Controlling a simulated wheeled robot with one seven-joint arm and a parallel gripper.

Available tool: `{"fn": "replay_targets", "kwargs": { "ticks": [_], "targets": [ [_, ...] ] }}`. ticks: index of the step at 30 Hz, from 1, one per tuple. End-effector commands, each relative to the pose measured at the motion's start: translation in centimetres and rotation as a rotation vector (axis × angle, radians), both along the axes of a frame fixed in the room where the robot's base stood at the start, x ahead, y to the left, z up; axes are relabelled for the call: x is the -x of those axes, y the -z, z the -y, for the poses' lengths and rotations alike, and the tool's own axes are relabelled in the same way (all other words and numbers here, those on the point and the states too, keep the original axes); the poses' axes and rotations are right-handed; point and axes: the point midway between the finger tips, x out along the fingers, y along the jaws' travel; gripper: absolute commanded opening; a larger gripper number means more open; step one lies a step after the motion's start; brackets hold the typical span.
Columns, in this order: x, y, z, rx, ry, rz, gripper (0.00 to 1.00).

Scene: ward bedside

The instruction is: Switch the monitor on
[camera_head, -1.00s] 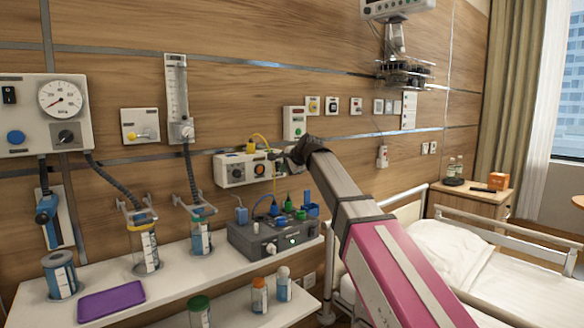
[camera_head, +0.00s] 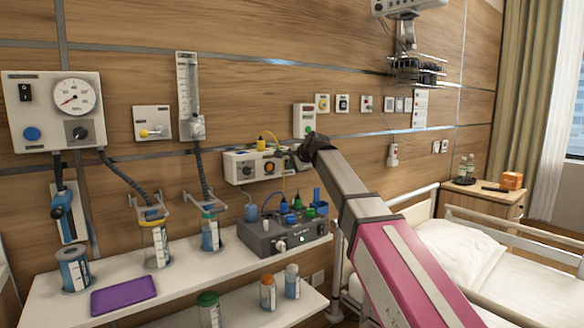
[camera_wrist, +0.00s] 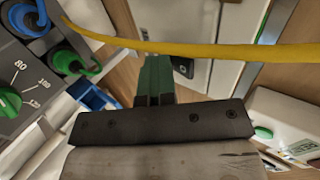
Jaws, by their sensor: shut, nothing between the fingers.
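A white-cased unit (camera_head: 390,6) that looks like a monitor hangs high on the wall, cut off by the top edge of the head view. I cannot tell its screen or switch. My gripper (camera_head: 294,152) is at the wall below a small white box with a green front (camera_head: 304,121); its fingertips are hard to make out there. In the wrist view my green fingers (camera_wrist: 157,66) are shut together and empty. A white box with a green button (camera_wrist: 263,132) lies to their right, apart from them. A grey panel with a dial (camera_wrist: 15,75) is at the left.
A yellow cable (camera_wrist: 200,50) crosses close past my fingertips. A grey device (camera_head: 285,237) with blue and green plugs stands on the white shelf (camera_head: 190,268) below. A white wall unit (camera_head: 240,168) is left of my gripper. The bed (camera_head: 455,255) stands at right.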

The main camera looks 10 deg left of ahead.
Motion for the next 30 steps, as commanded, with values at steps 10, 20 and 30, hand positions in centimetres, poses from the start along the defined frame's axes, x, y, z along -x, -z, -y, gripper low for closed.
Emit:
{"fn": "replay_targets", "kwargs": {
  "ticks": [10, 20, 30],
  "targets": [
    [-0.2, -1.5, -0.1, -0.004, 0.001, 0.004, 0.00],
    [-0.1, -1.7, -0.1, -0.003, 0.001, 0.004, 0.00],
    [1.1, -1.9, 2.4, -0.002, 0.004, 0.002, 0.00]
  ]
}}
